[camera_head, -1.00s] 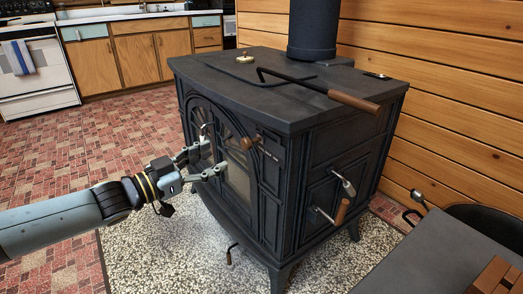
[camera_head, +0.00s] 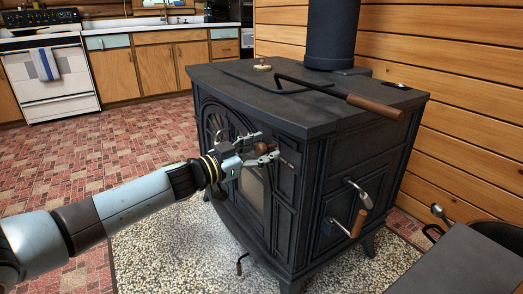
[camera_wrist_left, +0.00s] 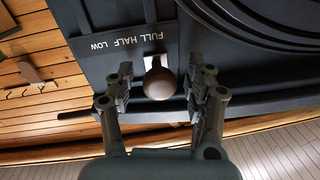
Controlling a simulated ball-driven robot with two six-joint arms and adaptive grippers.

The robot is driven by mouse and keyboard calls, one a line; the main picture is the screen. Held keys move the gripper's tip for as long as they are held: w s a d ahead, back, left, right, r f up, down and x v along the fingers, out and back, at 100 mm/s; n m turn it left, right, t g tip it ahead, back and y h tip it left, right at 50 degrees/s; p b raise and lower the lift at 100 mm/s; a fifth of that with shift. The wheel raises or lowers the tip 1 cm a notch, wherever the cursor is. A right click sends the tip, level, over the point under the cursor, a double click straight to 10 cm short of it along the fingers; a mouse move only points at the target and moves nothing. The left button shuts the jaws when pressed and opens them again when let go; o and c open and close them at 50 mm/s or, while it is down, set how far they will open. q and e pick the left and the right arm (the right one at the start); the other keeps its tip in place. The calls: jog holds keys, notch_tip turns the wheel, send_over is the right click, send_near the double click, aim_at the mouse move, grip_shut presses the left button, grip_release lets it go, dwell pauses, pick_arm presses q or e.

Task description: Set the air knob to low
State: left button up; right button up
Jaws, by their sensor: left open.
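The air knob (camera_wrist_left: 159,84) is a round brown knob on the front of the black stove (camera_head: 340,150). In the left wrist view it sits between the two fingers of my left gripper (camera_wrist_left: 163,75), with a gap on each side. Upside-down white lettering FULL, HALF, LOW (camera_wrist_left: 125,42) is printed on the stove beside it; the knob is nearest FULL, and LOW is farthest left. In the head view my left gripper (camera_head: 270,147) is open at the stove front, with the brown knob (camera_head: 262,148) between its fingertips. My right gripper is out of view.
A wooden-handled poker (camera_head: 340,95) lies across the stove top. Handles (camera_head: 357,222) stick out of the stove's right side. A grey surface (camera_head: 450,265) is at the lower right. The brick floor (camera_head: 90,180) at left is clear.

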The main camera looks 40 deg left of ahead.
aim_at(294, 155)
pick_arm(q)
grip_shut()
dwell(0.3)
jog(key=shift+s+d+r+p, duration=0.1)
jog(key=shift+d+p, duration=0.2)
jog(key=d+p, duration=0.1)
jog(key=s+d+p, duration=0.1)
jog(key=d, duration=0.1)
jog(key=s+d+p, duration=0.1)
jog(key=d+p, duration=0.1)
jog(key=shift+r, duration=0.1)
jog(key=shift+s+d+f, duration=0.1)
jog(key=shift+d+f, duration=0.1)
jog(key=shift+f, duration=0.1)
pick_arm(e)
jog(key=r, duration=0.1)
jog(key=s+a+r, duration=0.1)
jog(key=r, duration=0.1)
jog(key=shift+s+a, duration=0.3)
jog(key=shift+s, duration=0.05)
pick_arm(q)
grip_release()
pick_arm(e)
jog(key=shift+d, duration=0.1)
